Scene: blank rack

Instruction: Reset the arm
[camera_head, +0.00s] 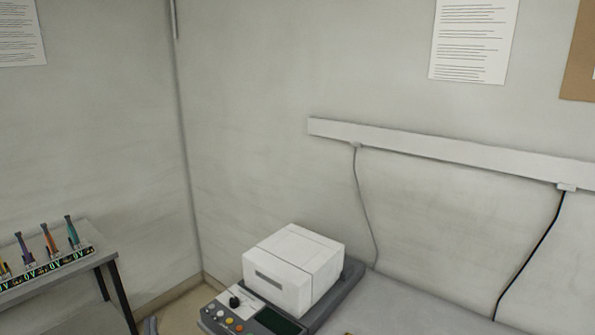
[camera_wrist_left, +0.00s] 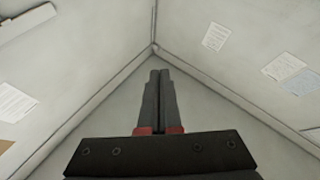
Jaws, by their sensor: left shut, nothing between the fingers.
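My left gripper (camera_wrist_left: 160,74) shows in the left wrist view, its two dark fingers together with nothing between them. My right gripper is in neither view.
A white boxy machine (camera_head: 295,262) with a button panel stands on a grey bench (camera_head: 400,300). A side table (camera_head: 95,262) at left holds a rack of several coloured pipettes (camera_head: 50,240). Cables hang from a wall rail (camera_head: 430,148). A gap separates the tables.

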